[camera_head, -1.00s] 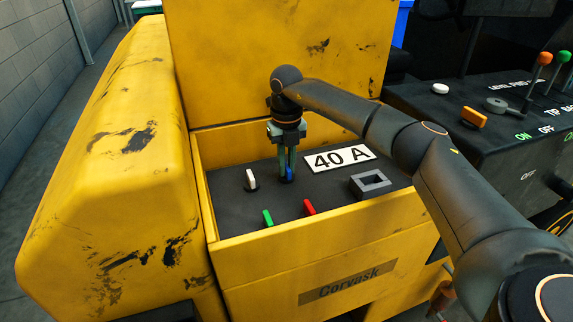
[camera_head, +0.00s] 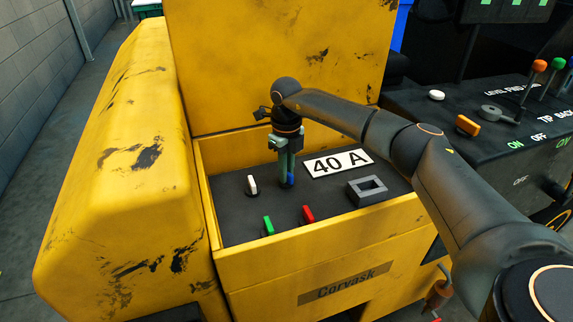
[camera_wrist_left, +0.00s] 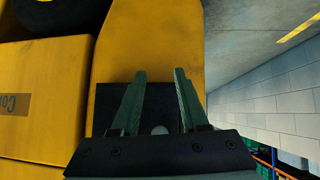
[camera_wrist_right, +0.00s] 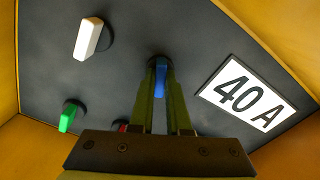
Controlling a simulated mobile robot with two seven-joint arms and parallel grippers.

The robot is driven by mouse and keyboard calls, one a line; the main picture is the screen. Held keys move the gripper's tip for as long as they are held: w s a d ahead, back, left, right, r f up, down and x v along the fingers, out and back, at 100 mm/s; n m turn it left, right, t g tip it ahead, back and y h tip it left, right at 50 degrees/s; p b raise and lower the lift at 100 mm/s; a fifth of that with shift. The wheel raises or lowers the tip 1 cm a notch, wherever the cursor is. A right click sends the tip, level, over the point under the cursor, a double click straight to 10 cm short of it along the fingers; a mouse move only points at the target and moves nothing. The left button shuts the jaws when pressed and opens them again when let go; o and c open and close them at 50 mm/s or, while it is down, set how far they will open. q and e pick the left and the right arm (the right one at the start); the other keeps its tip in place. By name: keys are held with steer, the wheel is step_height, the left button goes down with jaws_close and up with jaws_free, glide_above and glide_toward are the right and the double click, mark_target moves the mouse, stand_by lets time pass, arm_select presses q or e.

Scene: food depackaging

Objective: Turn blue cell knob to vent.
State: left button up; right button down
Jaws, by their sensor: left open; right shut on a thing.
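The blue cell knob (camera_head: 289,180) stands on the dark panel inside the yellow Corvask machine; it also shows in the right wrist view (camera_wrist_right: 160,80). My right gripper (camera_head: 287,178) reaches down from above, its fingers (camera_wrist_right: 161,75) shut on the blue knob, one on each side. The fingers hide part of the knob, and I see no vent marking. My left gripper (camera_wrist_left: 157,75) is open and empty in the left wrist view, facing yellow bodywork and a dark patch; it is out of the head view.
Near the blue knob are a white knob (camera_head: 252,185), a green knob (camera_head: 268,225), a red knob (camera_head: 308,214), a "40 A" plate (camera_head: 338,163) and a grey square frame (camera_head: 367,189). Yellow walls (camera_head: 207,190) edge the panel. A dark console (camera_head: 500,140) with levers stands right.

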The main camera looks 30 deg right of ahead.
steer(key=n+p, duration=0.1)
steer(key=n, duration=0.1)
steer(key=shift+r+n, duration=0.1)
steer(key=shift+n, duration=1.2)
steer(key=n+p, duration=0.1)
steer(key=n, duration=0.1)
steer(key=shift+n, duration=0.3)
steer(key=n, duration=0.3)
steer(key=shift+w, duration=0.1)
arm_select(q)
steer(key=shift+s+a+r, duration=0.1)
steer(key=shift+a+r, duration=0.45)
steer(key=shift+r, duration=0.35)
arm_select(e)
steer(key=shift+n, duration=1.2)
arm_select(q)
steer(key=shift+d, duration=0.1)
arm_select(e)
steer(key=c, duration=0.9)
jaws_free()
